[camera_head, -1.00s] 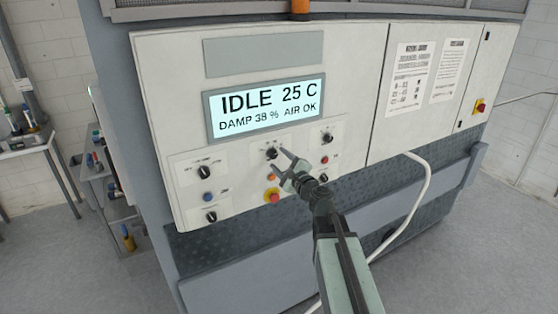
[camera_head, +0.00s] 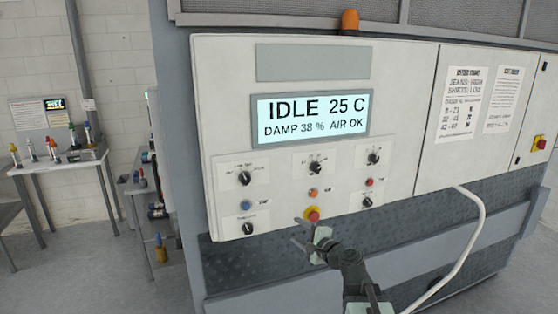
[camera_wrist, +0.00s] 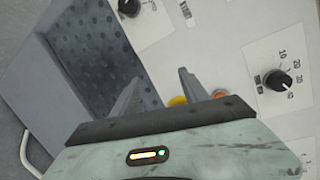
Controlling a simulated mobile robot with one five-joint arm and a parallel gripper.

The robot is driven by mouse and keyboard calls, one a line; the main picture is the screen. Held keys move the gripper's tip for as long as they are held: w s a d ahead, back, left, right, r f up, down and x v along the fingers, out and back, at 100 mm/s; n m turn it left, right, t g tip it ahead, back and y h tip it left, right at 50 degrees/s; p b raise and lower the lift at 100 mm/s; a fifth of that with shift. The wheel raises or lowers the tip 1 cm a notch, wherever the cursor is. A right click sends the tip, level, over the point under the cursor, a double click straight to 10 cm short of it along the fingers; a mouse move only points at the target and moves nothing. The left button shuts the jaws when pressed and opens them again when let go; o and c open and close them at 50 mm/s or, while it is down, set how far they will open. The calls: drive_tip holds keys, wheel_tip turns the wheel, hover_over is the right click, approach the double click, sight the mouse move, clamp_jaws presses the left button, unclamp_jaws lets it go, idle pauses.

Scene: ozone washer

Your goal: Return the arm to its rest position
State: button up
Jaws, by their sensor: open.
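My gripper (camera_head: 297,230) is open and empty, at the lower edge of the washer's control panel (camera_head: 210,110) in the head view. Its jaws point left, just below and left of the red stop button (camera_head: 313,214) with a yellow collar. I cannot tell the gap to the panel. In the wrist view the two fingers of my gripper (camera_wrist: 162,82) stand apart with nothing between them. The yellow collar (camera_wrist: 178,101) shows partly behind the right finger. My arm reaches up from the bottom of the head view.
The lit display (camera_head: 312,116) reads IDLE 25 C, DAMP 38 %, AIR OK. Several black knobs, one at the upper middle (camera_head: 315,168), sit on the panel. A white hose (camera_head: 478,230) hangs at right.

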drive_tip(key=s+a+f+n+g+b, duration=0.2)
drive_tip(key=s+f+n, duration=0.1)
drive_tip(key=f, duration=0.5)
drive_tip(key=s+a+f+n+g+b, duration=0.2)
drive_tip(key=s+f+n+g, duration=0.15)
drive_tip(key=f, duration=0.35)
drive_tip(key=s+d+f+n+g+h+b, duration=0.4)
drive_tip(key=s+f, duration=0.3)
drive_tip(key=f, duration=0.4)
drive_tip(key=s+d+f+n+g+h+p, duration=0.2)
drive_tip(key=s+d+n+g+h, duration=0.2)
drive_tip(key=s+d, duration=0.4)
drive_tip(key=shift+s+d+f+n, duration=0.15)
drive_tip(key=shift+s+f+n, duration=0.1)
drive_tip(key=shift+n, duration=0.1)
